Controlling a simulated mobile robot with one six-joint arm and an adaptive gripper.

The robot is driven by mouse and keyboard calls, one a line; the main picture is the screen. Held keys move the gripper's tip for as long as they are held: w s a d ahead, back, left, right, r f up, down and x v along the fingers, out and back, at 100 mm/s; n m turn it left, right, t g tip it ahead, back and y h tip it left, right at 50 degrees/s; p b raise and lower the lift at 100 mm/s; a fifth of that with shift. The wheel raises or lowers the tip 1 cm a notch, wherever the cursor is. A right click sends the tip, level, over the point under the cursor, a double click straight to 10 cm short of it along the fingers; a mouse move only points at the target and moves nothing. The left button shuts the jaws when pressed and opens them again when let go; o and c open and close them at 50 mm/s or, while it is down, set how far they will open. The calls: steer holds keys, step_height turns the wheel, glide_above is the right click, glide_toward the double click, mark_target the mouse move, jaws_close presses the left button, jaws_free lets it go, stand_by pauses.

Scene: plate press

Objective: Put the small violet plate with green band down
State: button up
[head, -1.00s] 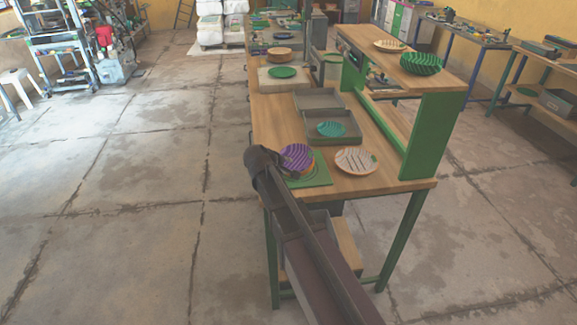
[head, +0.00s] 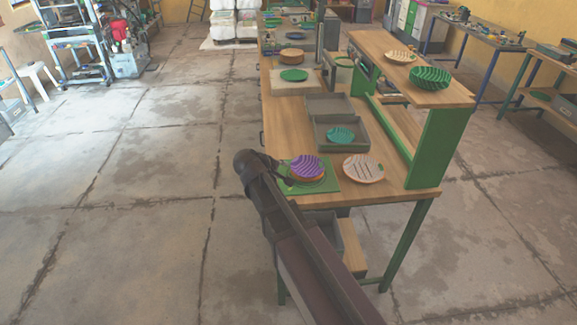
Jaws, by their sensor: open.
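The violet plate (head: 306,167) has pale stripes; I cannot make out its green band at this size. It appears to rest on an orange-yellow plate (head: 308,179) over the green mat (head: 330,184) at the near left of the workbench. My gripper (head: 286,182) is at the left edge of these plates, small and dark and partly hidden by my arm. It is open, and I cannot see whether a finger still touches the violet plate.
A pale striped plate (head: 363,169) lies right of the mat on the wooden bench (head: 400,192). Behind is a grey tray (head: 365,143) with a teal plate (head: 341,136). A green-sided shelf (head: 437,145) bounds the bench's right side.

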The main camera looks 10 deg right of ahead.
steer(key=shift+p+v, duration=0.35)
steer(key=shift+v, duration=0.45)
steer(key=s+d+f+m+g+y, duration=0.3)
steer(key=s+d, duration=0.3)
steer(key=s, duration=0.3)
steer(key=s+d+f+m+g+y, duration=0.3)
steer(key=s+d+m, duration=0.3)
steer(key=s, duration=0.3)
steer(key=shift+f+g+y, duration=0.2)
steer(key=shift+g+y, duration=0.3)
